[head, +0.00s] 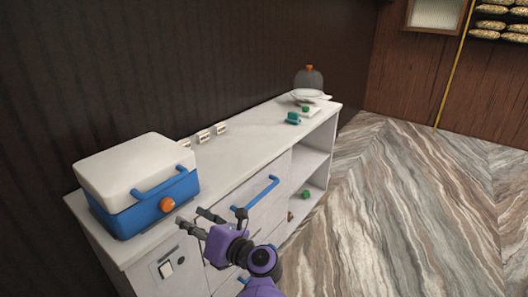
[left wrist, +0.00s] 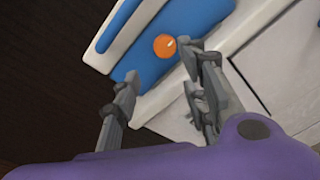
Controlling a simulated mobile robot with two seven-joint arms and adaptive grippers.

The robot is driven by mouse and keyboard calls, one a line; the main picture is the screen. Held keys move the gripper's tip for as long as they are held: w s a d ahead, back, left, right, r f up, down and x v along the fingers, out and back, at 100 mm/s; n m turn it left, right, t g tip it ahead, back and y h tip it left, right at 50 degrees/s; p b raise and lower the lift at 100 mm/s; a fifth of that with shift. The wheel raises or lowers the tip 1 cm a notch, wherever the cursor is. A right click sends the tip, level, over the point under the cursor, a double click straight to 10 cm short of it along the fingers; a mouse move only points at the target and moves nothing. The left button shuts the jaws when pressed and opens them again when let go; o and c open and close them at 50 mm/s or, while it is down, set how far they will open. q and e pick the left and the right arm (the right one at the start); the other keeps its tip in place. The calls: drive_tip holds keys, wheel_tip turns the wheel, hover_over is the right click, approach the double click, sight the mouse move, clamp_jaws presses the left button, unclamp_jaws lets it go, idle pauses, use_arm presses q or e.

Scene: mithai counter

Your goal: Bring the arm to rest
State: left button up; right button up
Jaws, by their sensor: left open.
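My left gripper (head: 203,224) is open and empty, in front of the white counter (head: 236,149), near the right side of the blue box with a white lid (head: 137,180). In the left wrist view its two grey fingers (left wrist: 158,92) are apart, with nothing between them. The box's blue side with an orange knob (left wrist: 165,46) lies beyond the fingertips. My purple left arm (head: 240,250) comes up from the bottom of the head view. My right gripper is in neither view.
The counter has a drawer with a blue handle (head: 255,192) and open shelves at its right end. Several small cards (head: 204,137), a teal item (head: 293,118) and a dome-shaped item (head: 308,77) stand on top. The floor (head: 420,200) to the right is clear.

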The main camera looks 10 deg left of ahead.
use_arm(q)
drive_tip(key=w+d+r+m+t+h, duration=0.1)
drive_tip(key=w+d+r+m+t, duration=0.55)
drive_tip(key=r+m+t, duration=0.35)
drive_tip(key=s+d+f+m+t+h+p, duration=0.1)
drive_tip(key=d+f+m+t+h, duration=0.15)
drive_tip(key=m+h, duration=0.45)
drive_tip(key=s+d+f+m+t+h+p, duration=0.15)
drive_tip(key=d+m+h, duration=0.25)
drive_tip(key=m, duration=0.7)
drive_tip(key=s+d+f+m+g+h+p, duration=0.25)
drive_tip(key=s+f+m+g+h, duration=0.35)
drive_tip(key=s+f+m, duration=0.9)
drive_tip(key=s+a+f+g, duration=0.1)
drive_tip(key=s+f, duration=0.3)
drive_tip(key=s, duration=0.4)
drive_tip(key=s+a+f+g+y, duration=0.1)
drive_tip(key=s+f+g, duration=0.2)
drive_tip(key=s+f, duration=0.2)
drive_tip(key=s+a+f+g+y+p, duration=0.1)
drive_tip(key=s+f, duration=0.3)
drive_tip(key=s, duration=0.7)
drive_tip(key=shift+s+f+g, duration=0.2)
drive_tip(key=shift+g, duration=0.3)
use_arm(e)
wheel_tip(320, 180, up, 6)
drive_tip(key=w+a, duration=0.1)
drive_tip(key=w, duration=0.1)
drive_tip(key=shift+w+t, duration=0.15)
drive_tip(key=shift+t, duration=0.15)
